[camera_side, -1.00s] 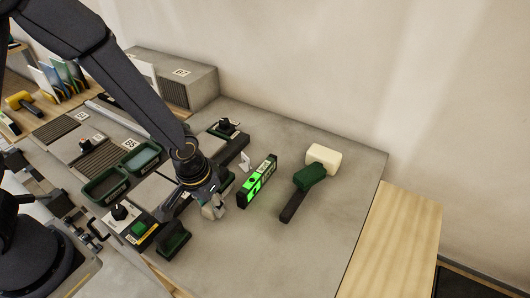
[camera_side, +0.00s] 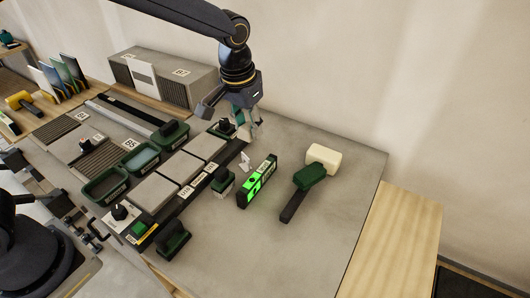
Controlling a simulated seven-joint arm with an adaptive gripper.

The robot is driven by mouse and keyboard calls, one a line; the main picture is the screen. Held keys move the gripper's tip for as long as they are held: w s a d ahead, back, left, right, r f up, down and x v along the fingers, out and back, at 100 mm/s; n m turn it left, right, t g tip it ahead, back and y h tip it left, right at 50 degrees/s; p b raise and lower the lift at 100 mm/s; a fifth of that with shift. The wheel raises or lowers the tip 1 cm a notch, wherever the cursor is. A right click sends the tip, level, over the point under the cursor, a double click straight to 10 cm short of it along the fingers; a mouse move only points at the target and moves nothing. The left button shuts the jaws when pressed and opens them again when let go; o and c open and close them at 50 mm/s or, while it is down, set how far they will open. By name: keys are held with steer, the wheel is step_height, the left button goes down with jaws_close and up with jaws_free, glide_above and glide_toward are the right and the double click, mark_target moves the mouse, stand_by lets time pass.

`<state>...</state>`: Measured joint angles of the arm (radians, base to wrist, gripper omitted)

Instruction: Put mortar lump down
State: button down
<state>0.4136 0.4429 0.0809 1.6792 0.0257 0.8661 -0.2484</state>
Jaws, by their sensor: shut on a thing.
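My gripper (camera_side: 243,123) is above the far right end of the row of tiles, near a black knob (camera_side: 225,127). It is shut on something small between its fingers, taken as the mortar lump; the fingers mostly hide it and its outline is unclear. The grey tiles (camera_side: 155,193) lie in a row along a dark strip with labels. A dark green block with a pale lower edge (camera_side: 223,180) stands beside the strip. A black level with bright green panels (camera_side: 257,182) stands on the slab to its right.
A mallet (camera_side: 311,177) with a cream and green head lies to the right. A green-black tool (camera_side: 174,240) is at the front, and small white pieces (camera_side: 246,161) lie near the level. The slab's front right (camera_side: 290,255) is clear.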

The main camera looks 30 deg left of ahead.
steer(key=w+a+f+n, duration=0.1)
steer(key=w+a+f, duration=0.1)
steer(key=w+a, duration=0.25)
glide_above(279, 138)
steer(key=s, duration=0.1)
step_height(279, 138, down, 9)
steer(key=shift+r, duration=0.1)
steer(key=shift+w+f, duration=0.25)
steer(key=shift+f, duration=1.65)
steer(key=shift+f, duration=0.2)
steer(key=c, duration=0.7)
jaws_free()
steer(key=shift+c, duration=0.2)
steer(key=shift+r, duration=0.15)
